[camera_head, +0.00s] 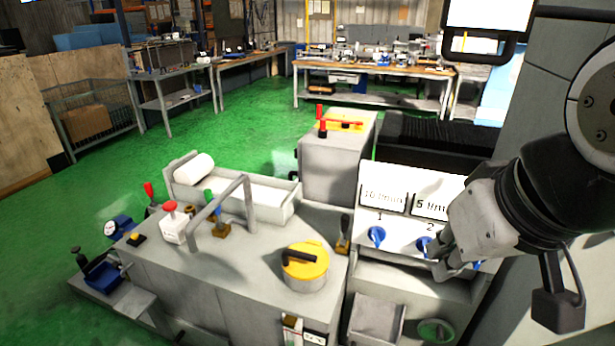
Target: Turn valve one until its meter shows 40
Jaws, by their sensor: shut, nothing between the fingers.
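Valve one (376,236) is a blue knob under the number 1 on the white panel at the right. Its meter (382,197) above reads about 10 l/min; the digits are small and blurred. Valve two (423,246), also blue, is right of it under the number 2, with a meter (430,206) that seems to read 5 l/min. My gripper (446,262) is shut and empty, in front of the panel to the right of valve one. It appears close to valve two; I cannot tell whether they touch. My gripper and arm hide the panel's right part.
The grey machine (230,275) at left carries a yellow pot with a black handle (304,265), a bent grey bar (222,200) and small levers. A grey box (340,160) with a red lever stands behind. Workbenches (375,68) are far back; green floor (245,125) is open.

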